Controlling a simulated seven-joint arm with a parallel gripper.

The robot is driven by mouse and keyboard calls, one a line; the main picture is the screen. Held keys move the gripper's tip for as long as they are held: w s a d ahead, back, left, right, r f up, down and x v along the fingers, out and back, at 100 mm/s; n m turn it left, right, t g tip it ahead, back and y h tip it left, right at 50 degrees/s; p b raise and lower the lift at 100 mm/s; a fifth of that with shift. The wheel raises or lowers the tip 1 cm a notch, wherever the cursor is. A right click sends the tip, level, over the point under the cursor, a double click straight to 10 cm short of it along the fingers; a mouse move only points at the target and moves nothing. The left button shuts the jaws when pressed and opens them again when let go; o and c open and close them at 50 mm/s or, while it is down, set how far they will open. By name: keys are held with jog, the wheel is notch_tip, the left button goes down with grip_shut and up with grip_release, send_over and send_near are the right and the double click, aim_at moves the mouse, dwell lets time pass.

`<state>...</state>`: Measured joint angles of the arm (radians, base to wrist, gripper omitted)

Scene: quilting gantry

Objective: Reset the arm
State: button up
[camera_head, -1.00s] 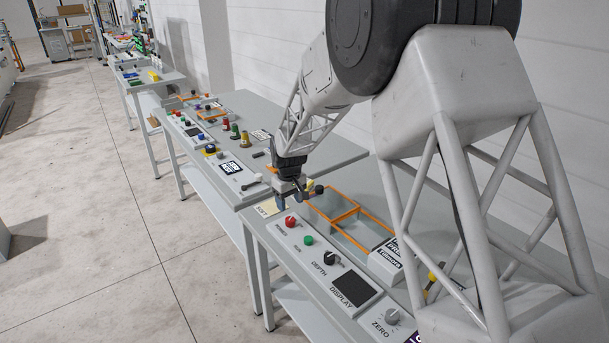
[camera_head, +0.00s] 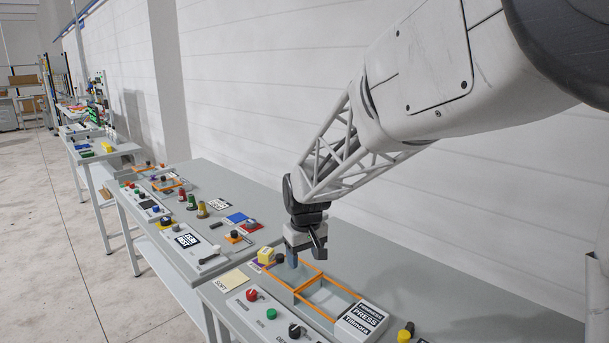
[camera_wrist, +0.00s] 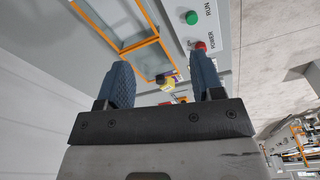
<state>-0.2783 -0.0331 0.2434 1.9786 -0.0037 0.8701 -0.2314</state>
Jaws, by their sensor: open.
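My gripper (camera_head: 302,258) hangs from my arm above the back of the near bench, by the far end of an orange-framed tray (camera_head: 327,297). In the wrist view its two blue fingers (camera_wrist: 163,85) are spread apart, with nothing held between them.
The near bench carries a panel with a red button (camera_head: 252,294), a green button (camera_head: 271,314) and a dark knob (camera_head: 295,330). A white press box (camera_head: 361,322) stands beside the tray. A second bench (camera_head: 222,177) with several knobs stands farther back. A white wall runs behind.

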jog(key=s+d+r+m, duration=0.1)
jog(key=s+d+r, duration=0.2)
jog(key=s+d, duration=0.3)
jog(key=s+d+r+m, duration=0.25)
jog(key=s+d, duration=0.25)
jog(key=s, duration=0.4)
jog(key=s+d+m, duration=0.1)
jog(key=s+d, duration=0.2)
jog(key=s, duration=0.6)
jog(key=s+d+m+t, duration=0.1)
jog(key=s+d, duration=0.3)
jog(key=s, duration=0.6)
jog(key=shift+d+t, duration=0.2)
jog(key=shift+t, duration=0.1)
jog(key=shift+m, duration=0.25)
